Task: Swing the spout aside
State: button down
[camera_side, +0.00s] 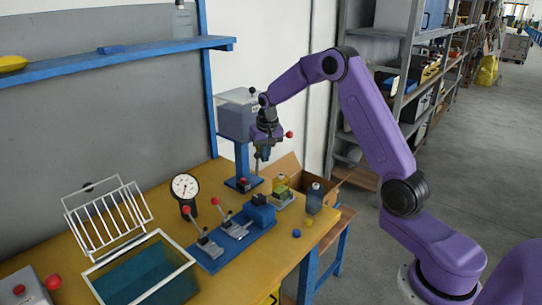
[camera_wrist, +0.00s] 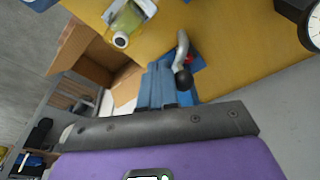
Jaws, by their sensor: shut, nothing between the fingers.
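No part is marked as a spout. A bent grey piece with a dark round end (camera_wrist: 183,50) shows in the wrist view and may be it; I cannot tell for sure. It lies close beside the blue fingers of my gripper (camera_wrist: 160,82), and whether they touch is unclear. In the side view my gripper (camera_side: 263,154) points down, shut and empty, in front of the blue-posted stand with a grey box (camera_side: 236,122). A dark and red part (camera_side: 244,184) sits on the stand's blue base below. My gripper hides part of the stand.
Red-knobbed clamps (camera_side: 235,229) on a blue plate, a dial gauge (camera_side: 186,187), a bottle (camera_side: 315,198) and a white-rimmed teal tray (camera_side: 143,276) stand on the yellow table (camera_side: 185,235). A cardboard box (camera_side: 287,166) is behind the bottle. A blue shelf (camera_side: 120,58) runs along the wall.

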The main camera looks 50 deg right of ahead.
jog(key=shift+w+a, duration=0.2)
jog(key=shift+a, duration=0.2)
jog(key=shift+w+a, duration=0.15)
jog(key=shift+w, duration=0.1)
dwell(0.5)
